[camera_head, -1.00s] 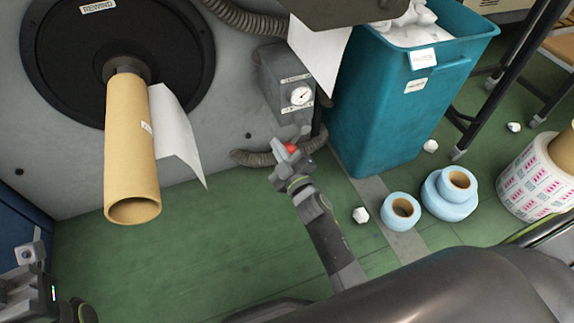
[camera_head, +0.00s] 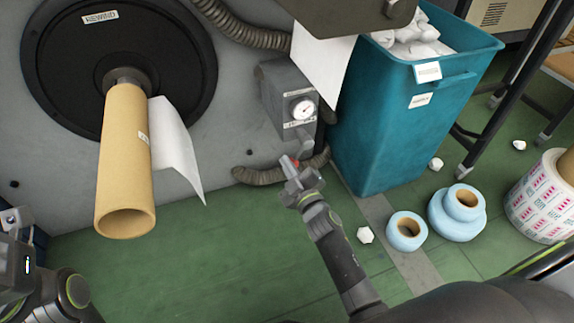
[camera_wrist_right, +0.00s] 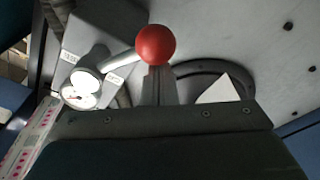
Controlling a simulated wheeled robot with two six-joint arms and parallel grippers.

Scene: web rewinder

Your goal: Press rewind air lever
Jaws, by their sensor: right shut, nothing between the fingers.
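The rewind air lever has a red ball knob (camera_wrist_right: 155,45) at its end. In the right wrist view a pale rod runs from the knob left to the gauge box. My right gripper (camera_wrist_right: 158,80) is shut and empty, with its fingertips right at the knob, which hides their ends; I cannot tell whether they touch.
The round pressure gauge (camera_head: 303,109) is on the box's front. A corrugated hose (camera_head: 262,175) runs behind the gripper. A cardboard core (camera_head: 125,165) sticks out at left, with a paper sheet beside it. A teal bin (camera_head: 385,125) and blue rolls (camera_head: 406,231) stand to the right.

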